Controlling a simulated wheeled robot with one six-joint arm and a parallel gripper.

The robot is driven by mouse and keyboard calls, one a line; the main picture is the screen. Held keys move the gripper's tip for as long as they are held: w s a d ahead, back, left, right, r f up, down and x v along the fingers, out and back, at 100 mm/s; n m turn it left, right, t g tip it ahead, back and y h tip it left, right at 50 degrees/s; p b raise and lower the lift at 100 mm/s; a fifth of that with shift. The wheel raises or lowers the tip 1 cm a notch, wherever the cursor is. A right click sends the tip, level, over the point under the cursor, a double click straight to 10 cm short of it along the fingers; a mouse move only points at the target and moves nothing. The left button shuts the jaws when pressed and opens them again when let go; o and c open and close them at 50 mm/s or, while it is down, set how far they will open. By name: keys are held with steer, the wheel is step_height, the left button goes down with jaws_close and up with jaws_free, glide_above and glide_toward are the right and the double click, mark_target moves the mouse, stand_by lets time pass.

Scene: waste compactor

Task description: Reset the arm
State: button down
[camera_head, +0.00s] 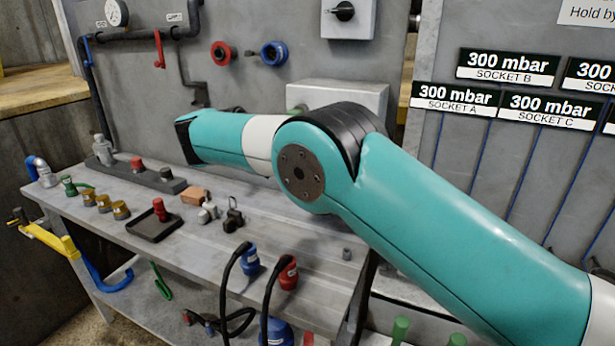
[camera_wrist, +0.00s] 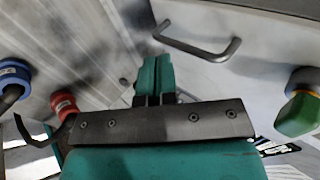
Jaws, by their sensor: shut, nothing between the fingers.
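My arm crosses the body camera view from the lower right to the upper middle, bent at a dark-edged elbow. Its far part points left, above the workbench (camera_head: 305,243), and my gripper cannot be made out there. In the wrist view my gripper (camera_wrist: 155,78) shows two teal fingers pressed together behind a dark plate. They are shut with nothing between them. A metal bar handle (camera_wrist: 207,50) shows beyond and right of the fingers; I cannot tell its distance from them.
The bench holds a black tray (camera_head: 155,226), several small fittings, and blue (camera_head: 249,260) and red (camera_head: 287,272) hose connectors. Red (camera_head: 222,53) and blue (camera_head: 273,54) fittings sit on the wall behind. A grey box (camera_head: 340,95) is partly hidden by my arm.

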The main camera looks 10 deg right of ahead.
steer(key=a+p+v, duration=0.1)
steer(key=p+v, duration=0.3)
steer(key=v, duration=0.6)
steer(key=w+d+r+n+y, duration=0.1)
steer(key=d+r+n+y, duration=0.1)
steer(key=d+r+n, duration=0.6)
steer(key=s+d+f+n+g+y, duration=0.2)
steer(key=s+n, duration=0.6)
steer(key=s, duration=0.5)
steer(key=s+d+f+n+g+y, duration=0.1)
steer(key=s+f+n+g+y, duration=0.1)
steer(key=s+n, duration=0.7)
steer(key=s+d+f+n+g+y, duration=0.2)
steer(key=s+n, duration=0.6)
steer(key=s, duration=0.8)
steer(key=shift+s+d+f+n+g+y, duration=0.3)
steer(key=shift+f+g+y, duration=0.2)
steer(key=shift+y, duration=0.7)
